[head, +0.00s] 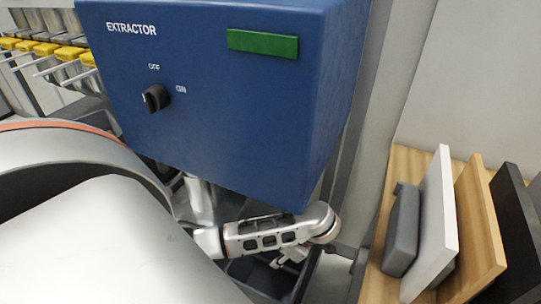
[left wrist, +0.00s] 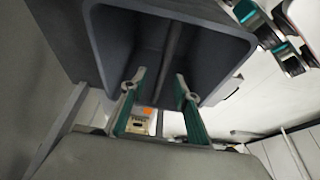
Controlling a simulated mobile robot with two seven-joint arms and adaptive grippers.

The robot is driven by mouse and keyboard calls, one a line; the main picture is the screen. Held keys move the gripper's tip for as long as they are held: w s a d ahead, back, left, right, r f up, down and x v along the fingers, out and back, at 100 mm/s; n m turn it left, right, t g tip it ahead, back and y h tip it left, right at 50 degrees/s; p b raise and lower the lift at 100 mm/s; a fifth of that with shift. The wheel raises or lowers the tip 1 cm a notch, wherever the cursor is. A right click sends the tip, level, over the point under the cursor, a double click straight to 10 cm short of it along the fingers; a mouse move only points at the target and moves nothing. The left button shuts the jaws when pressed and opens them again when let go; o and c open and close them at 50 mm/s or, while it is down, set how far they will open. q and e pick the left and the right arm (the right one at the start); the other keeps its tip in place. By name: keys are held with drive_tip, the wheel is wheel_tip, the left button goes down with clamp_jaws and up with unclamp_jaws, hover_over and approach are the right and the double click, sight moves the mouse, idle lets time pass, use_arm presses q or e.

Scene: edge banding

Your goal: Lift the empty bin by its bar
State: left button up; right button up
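The bin (left wrist: 215,50) is dark grey and open. In the left wrist view its mouth faces the camera, and I see no contents in the part that shows. A dark bar (left wrist: 172,52) runs across the bin's opening. My left gripper (left wrist: 158,84) has its two teal-padded fingers spread apart, with the bar showing beyond the gap between them. I cannot tell whether they touch it. In the head view the left gripper (head: 291,257) is low under the blue extractor, over the dark bin (head: 258,275), which my arm partly hides.
The blue extractor box (head: 215,110), with a black knob (head: 156,97) and a green panel (head: 262,43), overhangs the gripper closely. At right, a wooden rack (head: 402,185) holds upright boards and a grey block (head: 402,230). Yellow-topped parts (head: 45,48) stand at upper left.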

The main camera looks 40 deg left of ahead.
use_arm(q)
drive_tip(key=x, duration=0.5)
drive_tip(key=shift+s+a+f, duration=0.1)
drive_tip(key=shift+s+f, duration=0.2)
drive_tip(key=shift+s, duration=0.1)
drive_tip(key=shift+a+f, duration=0.15)
drive_tip(key=shift+f, duration=0.2)
drive_tip(key=shift+f, duration=0.25)
drive_tip(key=shift+w, duration=0.1)
clamp_jaws()
